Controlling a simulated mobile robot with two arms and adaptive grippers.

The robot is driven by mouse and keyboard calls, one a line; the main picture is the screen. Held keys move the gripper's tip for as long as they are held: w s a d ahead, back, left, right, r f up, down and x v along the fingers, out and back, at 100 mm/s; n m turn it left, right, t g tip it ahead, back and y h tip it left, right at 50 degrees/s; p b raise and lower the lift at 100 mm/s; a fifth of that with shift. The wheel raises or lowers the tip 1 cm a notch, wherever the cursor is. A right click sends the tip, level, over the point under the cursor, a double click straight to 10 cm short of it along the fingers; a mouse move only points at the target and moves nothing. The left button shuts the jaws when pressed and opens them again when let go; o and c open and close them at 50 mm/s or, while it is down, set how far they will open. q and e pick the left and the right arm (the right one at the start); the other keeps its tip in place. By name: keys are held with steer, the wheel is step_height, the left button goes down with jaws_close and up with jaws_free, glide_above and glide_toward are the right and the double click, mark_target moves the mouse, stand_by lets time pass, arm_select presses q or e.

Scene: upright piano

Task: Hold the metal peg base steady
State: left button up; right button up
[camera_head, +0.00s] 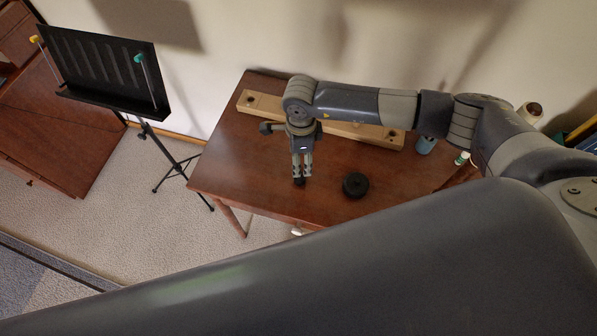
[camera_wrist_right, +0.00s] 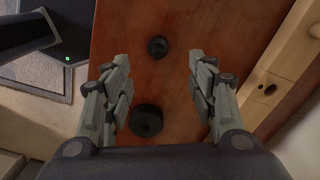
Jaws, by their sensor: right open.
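Two dark round pieces lie on the brown wooden table, and I cannot tell for sure which is the metal peg base. The smaller one (camera_wrist_right: 158,46) sits between and beyond my fingertips in the right wrist view; in the head view it (camera_head: 299,182) shows just below them. The larger black disc (camera_head: 355,185) lies to its right; it also shows in the right wrist view (camera_wrist_right: 146,120), low between the fingers. My right gripper (camera_head: 301,173) points down at the table, open and empty; its spread fingers (camera_wrist_right: 160,62) fill the wrist view. My left gripper is not in view.
A long wooden bar with holes (camera_head: 345,127) lies along the table's (camera_head: 228,165) back, partly behind my right arm. A blue cylinder (camera_head: 426,145) stands at the right. A black music stand (camera_head: 105,68) is to the left. The table's front-left is bare.

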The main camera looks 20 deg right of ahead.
steer(key=shift+s, duration=0.1)
step_height(320, 180, down, 5)
steer(key=b, duration=0.3)
steer(key=shift+f+b, duration=0.3)
step_height(320, 180, down, 5)
steer(key=b, duration=0.3)
steer(key=shift+a+f, duration=0.15)
stand_by(0.4)
steer(key=c, duration=1)
